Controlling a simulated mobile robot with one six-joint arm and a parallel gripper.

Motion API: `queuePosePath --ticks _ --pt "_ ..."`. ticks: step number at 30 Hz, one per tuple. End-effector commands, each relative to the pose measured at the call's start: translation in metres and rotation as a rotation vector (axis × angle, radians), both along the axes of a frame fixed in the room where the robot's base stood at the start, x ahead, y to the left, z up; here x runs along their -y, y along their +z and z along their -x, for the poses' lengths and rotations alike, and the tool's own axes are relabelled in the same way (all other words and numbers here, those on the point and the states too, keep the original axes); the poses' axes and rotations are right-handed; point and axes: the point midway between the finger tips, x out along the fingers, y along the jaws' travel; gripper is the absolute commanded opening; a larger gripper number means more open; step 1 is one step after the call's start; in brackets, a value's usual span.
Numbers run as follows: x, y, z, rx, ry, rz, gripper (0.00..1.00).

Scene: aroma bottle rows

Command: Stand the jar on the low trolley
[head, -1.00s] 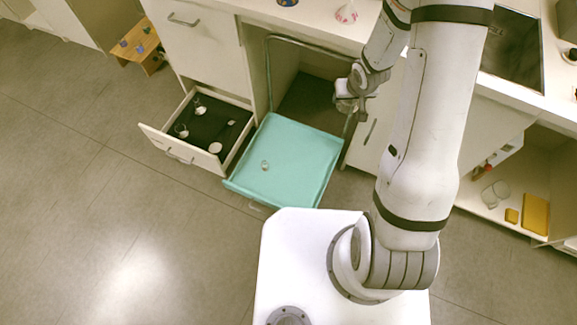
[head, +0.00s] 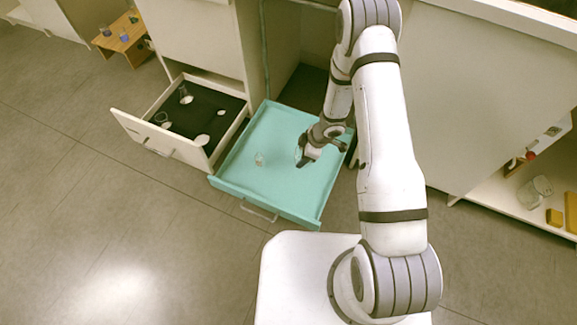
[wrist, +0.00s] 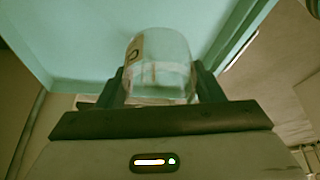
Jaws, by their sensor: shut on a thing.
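The low trolley has a teal tray top with a raised rim (head: 228,187); its teal surface also fills the upper part of the wrist view (wrist: 85,40). My gripper (head: 304,160) is over the right part of the tray in the head view. In the wrist view, my gripper (wrist: 160,88) is shut on a clear glass jar (wrist: 160,60) with a label on its side, one finger on each side of it. In the head view the jar is mostly hidden by the gripper. I cannot tell whether its base touches the tray.
An open drawer (head: 165,143) with several glass items lies to the left. A cabinet panel (head: 480,90) is at the right. The tray's front left is clear.

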Motion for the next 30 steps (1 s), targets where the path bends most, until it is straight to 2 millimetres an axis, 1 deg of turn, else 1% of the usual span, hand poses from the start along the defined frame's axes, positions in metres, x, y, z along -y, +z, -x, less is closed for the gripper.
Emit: queuePosePath --ticks 1,3,8,11,15,18,23,27,30 --pt "-0.003 -0.022 0.004 0.0 0.039 0.0 0.33" --pt "-0.006 -0.034 0.009 0.001 0.083 0.0 0.33" --pt "-0.008 -0.049 0.015 0.002 0.132 0.001 0.33" --pt "-0.008 -0.063 0.016 0.0 0.136 0.001 0.33" --pt "-0.008 -0.09 0.016 0.0 0.135 0.001 0.33" --pt "-0.008 -0.105 0.016 0.001 0.135 0.001 0.33" --pt "-0.009 -0.119 0.015 0.002 0.136 0.001 0.33" --pt "-0.009 -0.141 0.016 0.0 0.135 0.001 0.33" --pt "-0.009 -0.145 0.015 0.002 0.136 0.001 0.33"
